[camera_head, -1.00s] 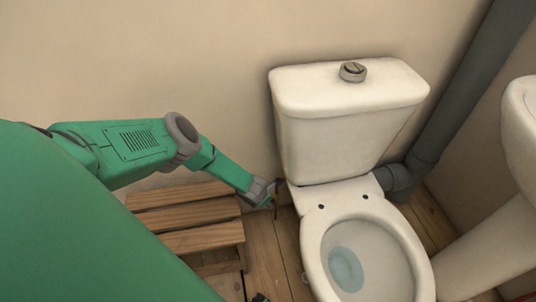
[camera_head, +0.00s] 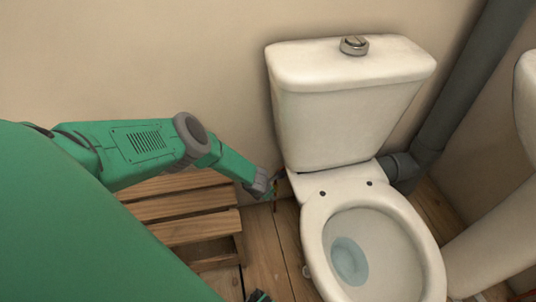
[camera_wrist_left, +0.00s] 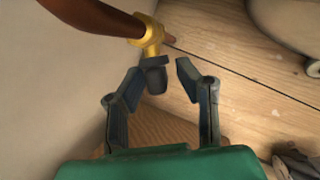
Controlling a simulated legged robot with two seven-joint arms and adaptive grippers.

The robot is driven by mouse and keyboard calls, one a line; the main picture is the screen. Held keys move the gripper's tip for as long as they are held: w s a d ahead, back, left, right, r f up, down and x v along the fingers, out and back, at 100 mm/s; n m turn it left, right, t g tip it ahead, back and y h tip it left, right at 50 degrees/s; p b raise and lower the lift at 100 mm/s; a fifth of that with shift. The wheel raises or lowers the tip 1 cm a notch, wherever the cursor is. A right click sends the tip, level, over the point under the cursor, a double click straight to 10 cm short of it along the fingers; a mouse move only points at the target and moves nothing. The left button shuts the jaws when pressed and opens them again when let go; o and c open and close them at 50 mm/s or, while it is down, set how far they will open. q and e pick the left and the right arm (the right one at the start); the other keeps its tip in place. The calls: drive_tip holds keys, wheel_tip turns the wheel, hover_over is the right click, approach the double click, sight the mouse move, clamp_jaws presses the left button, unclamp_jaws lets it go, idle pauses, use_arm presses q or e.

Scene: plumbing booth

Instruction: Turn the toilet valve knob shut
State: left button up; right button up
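The toilet valve is a brass-yellow fitting (camera_wrist_left: 152,36) on a reddish-brown pipe (camera_wrist_left: 95,16) near the wall and floor, at the top of the left wrist view. In the head view a thin reddish pipe (camera_head: 276,194) shows left of the toilet, partly hidden by my gripper. My left gripper (camera_wrist_left: 171,75) is open, its fingertips apart and just short of the fitting. It also shows in the head view (camera_head: 268,186). A dark grey piece lies between the left fingertip and the fitting; I cannot tell whether it is the knob. A dark part at the head view's bottom edge may be my right gripper (camera_head: 259,296).
The white toilet (camera_head: 345,110) stands right of my left gripper, close by. A wooden slatted platform (camera_head: 190,205) lies under my left forearm. A grey drain pipe (camera_head: 455,95) and a white basin pedestal (camera_head: 495,250) are at the right. Bare floorboards show between platform and toilet.

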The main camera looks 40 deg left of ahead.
use_arm(q)
clamp_jaws()
drive_tip(key=shift+a+f, duration=0.1)
drive_tip(key=shift+a, duration=0.1)
drive_tip(key=shift+s, duration=0.1)
